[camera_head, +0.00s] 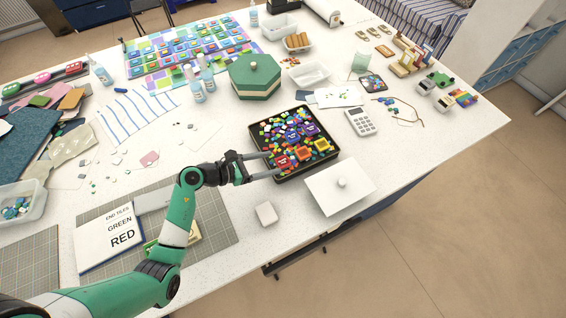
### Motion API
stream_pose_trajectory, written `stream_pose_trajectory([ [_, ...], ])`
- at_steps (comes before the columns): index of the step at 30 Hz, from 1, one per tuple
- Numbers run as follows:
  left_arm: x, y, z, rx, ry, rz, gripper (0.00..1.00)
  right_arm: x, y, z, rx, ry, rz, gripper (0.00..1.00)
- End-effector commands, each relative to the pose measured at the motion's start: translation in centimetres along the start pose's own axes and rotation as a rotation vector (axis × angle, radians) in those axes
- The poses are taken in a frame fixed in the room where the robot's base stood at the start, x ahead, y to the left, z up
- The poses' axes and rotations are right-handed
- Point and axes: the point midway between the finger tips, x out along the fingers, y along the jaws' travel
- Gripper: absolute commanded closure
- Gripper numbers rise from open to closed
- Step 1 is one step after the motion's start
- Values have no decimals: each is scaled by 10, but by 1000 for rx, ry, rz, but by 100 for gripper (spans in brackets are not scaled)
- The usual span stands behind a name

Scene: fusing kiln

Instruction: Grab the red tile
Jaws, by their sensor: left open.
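A black tray (335,153) full of small colourful pieces stands near the middle of the white table. The red tile (284,162) lies in its near-left corner, among orange and purple tiles. My left gripper (275,163) reaches in from the left at the tray's left side. Its two fingers are open and spread, with their tips close to the red tile. I cannot tell whether they touch it. My right gripper is not in view.
A white lid with a knob (342,184) lies right of the tray's near corner. A green hexagonal box (255,77) stands behind the tray, and a calculator (361,122) lies to the right. A small white block (266,213) is in front. A card (123,236) reads "END TILES GREEN RED".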

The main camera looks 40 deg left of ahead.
Motion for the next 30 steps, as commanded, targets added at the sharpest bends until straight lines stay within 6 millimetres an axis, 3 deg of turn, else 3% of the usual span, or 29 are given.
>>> stream_pose_trajectory([
  [4, 10, 0, -3, 1, 1, -2, 30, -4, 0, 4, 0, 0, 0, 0],
  [11, 48, 0, -6, 2, 0, -3, 30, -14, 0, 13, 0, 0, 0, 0],
  [19, 51, 1, -4, 0, 0, 0, 30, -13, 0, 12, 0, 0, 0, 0],
  [30, 51, 1, -4, 0, 0, 0, 97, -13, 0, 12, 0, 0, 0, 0],
])
